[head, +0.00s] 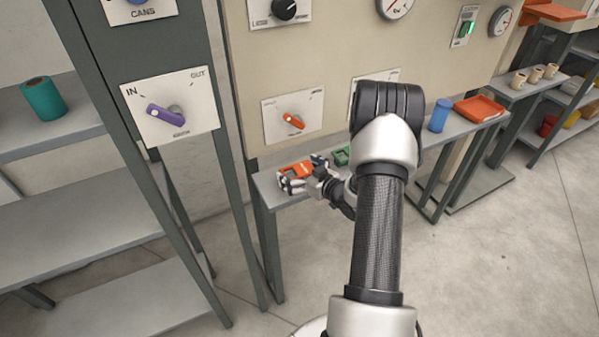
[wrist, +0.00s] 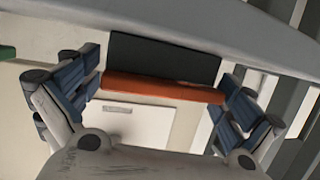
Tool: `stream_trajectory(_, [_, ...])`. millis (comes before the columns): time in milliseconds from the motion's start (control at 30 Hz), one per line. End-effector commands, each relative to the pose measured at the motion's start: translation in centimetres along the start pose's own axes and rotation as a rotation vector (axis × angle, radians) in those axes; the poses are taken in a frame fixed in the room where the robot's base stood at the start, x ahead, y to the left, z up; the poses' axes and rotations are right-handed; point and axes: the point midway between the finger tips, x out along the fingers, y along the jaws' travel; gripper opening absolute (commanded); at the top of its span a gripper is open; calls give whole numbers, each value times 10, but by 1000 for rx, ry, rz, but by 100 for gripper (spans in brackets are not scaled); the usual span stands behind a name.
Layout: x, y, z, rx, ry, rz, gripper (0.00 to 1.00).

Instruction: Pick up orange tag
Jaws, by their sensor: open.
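The orange tag (head: 294,168) is at the left end of the narrow grey shelf, below the panel with the orange switch. In the wrist view the orange tag (wrist: 160,89) shows an orange band and a dark face. My gripper (head: 303,175) is at the tag, one finger on each side of it. The fingers (wrist: 165,88) are open, with a gap visible at least on the left side. I cannot tell whether the right finger touches the tag. Part of the tag is hidden by the gripper in the head view.
A green tag-like piece (head: 341,156) lies on the shelf just right of my gripper. A blue cylinder (head: 440,115) and an orange tray (head: 479,108) stand farther right. The machine wall with the orange switch (head: 293,121) rises behind. A dark green post (head: 240,130) stands to the left.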

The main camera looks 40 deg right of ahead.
Motion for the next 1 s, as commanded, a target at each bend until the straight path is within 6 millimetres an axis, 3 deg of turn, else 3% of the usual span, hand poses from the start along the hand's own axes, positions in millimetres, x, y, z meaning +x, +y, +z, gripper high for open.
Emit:
stream_trajectory(133, [0, 0, 0, 0, 0, 0, 99])
stream_trajectory(600, [-1, 0, 0, 0, 1, 1, 68])
stream_trajectory(1000, [-3, 0, -10, -1, 2, 1, 68])
